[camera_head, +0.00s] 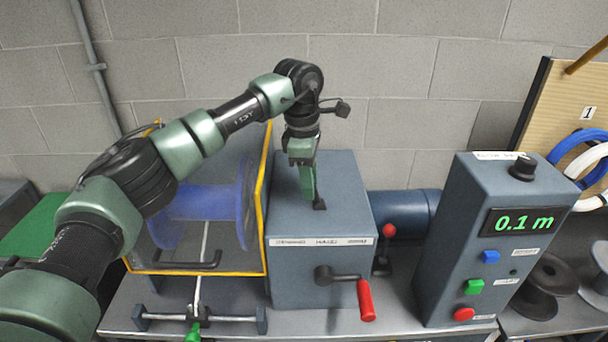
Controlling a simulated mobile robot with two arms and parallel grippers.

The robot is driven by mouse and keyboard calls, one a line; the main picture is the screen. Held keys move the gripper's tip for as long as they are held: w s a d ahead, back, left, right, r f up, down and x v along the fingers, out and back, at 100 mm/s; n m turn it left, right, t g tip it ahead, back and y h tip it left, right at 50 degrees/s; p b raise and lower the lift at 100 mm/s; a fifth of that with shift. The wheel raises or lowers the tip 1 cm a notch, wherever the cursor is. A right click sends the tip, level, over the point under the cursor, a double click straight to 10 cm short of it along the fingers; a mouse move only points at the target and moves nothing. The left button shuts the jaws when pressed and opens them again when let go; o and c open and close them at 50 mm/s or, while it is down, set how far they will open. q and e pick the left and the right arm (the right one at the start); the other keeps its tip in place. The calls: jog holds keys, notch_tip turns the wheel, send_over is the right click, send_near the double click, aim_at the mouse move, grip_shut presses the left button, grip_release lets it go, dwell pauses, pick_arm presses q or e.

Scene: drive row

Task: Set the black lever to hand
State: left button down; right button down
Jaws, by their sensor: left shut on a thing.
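The black lever (319,205) is on top of the grey-blue gearbox (345,195), and only a small black part of it shows below my fingers. My left gripper (309,188) reaches down from above and is shut on the lever. The label strip (322,241) along the box's front top edge has several words too small to read surely. The lever part that shows is behind about the middle of this strip. My right gripper is not in view.
A red-handled crank (366,300) sticks out of the box front. A red-knobbed lever (388,232) stands to its right. A control box (490,240) shows 0.1 m. A yellow-framed guard (262,200) with a blue spool (205,205) is left, partly behind my arm.

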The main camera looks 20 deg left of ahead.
pick_arm(q)
jog(key=shift+d+r+y+p, duration=0.3)
jog(key=shift+r, duration=0.1)
jog(key=shift+w+d+y+p, duration=0.15)
jog(key=shift+d+y+p, duration=0.1)
jog(key=shift+y+p, duration=0.35)
jog(key=shift+w+d+f+g+y+p, duration=0.1)
jog(key=shift+w+d+g+y+p, duration=0.05)
jog(key=shift+d+g+y+p, duration=0.3)
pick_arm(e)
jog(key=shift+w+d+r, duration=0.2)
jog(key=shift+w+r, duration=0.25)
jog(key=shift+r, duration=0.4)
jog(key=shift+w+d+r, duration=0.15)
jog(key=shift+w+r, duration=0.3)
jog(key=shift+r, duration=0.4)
pick_arm(q)
jog(key=shift+a, duration=0.1)
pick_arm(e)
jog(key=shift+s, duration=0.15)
pick_arm(q)
jog(key=c, duration=1)
grip_release()
jog(key=shift+f, duration=0.1)
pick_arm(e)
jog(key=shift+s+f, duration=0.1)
